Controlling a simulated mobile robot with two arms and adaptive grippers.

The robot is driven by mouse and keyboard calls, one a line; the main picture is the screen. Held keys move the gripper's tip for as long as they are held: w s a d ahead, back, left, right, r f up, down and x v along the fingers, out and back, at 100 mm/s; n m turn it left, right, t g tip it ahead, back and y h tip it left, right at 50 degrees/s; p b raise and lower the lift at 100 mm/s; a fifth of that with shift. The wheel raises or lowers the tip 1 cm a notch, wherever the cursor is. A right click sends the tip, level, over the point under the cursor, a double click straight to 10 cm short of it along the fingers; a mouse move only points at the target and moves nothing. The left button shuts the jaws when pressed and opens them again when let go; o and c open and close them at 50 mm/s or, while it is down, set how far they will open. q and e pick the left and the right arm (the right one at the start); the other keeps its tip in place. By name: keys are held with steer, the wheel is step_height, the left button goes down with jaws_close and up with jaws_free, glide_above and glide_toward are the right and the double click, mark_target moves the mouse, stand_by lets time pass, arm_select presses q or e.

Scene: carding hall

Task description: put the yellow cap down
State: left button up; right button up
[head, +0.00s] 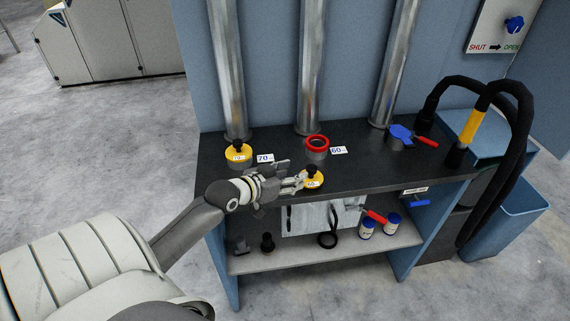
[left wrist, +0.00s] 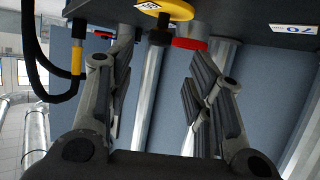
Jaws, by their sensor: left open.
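A yellow cap (head: 314,180) with a black knob sits by the front edge of the dark bench (head: 375,171), seemingly resting on it. My left gripper (head: 296,182) is open just left of this cap, fingertips close to it; I cannot tell if they touch. In the left wrist view, which is upside down, the cap (left wrist: 176,8) shows beyond the spread fingers (left wrist: 163,55), nothing clamped between them. Another yellow cap (head: 238,154) with a black knob is at the foot of the left pipe, beside the 70 label (head: 265,158). My right gripper is out of view.
A red-rimmed pipe stub (head: 317,144) stands behind the near cap, by the 60 label (head: 338,150). A blue valve with red handle (head: 401,133) and black hoses (head: 520,110) are at right.

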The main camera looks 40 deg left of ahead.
arm_select(q)
steer(key=shift+v, duration=1)
steer(key=s+d+f+m+g, duration=0.1)
steer(key=s+d+f+g, duration=0.4)
steer(key=s+d+f, duration=0.55)
steer(key=s+d+g, duration=0.5)
steer(key=s+d, duration=0.3)
steer(key=s, duration=0.5)
step_height(320, 180, down, 24)
steer(key=g, duration=0.1)
steer(key=s+a+f+g+y, duration=0.1)
steer(key=s+a+f, duration=0.2)
steer(key=s+f, duration=1.5)
steer(key=shift+a+m, duration=0.25)
steer(key=shift+m, duration=0.05)
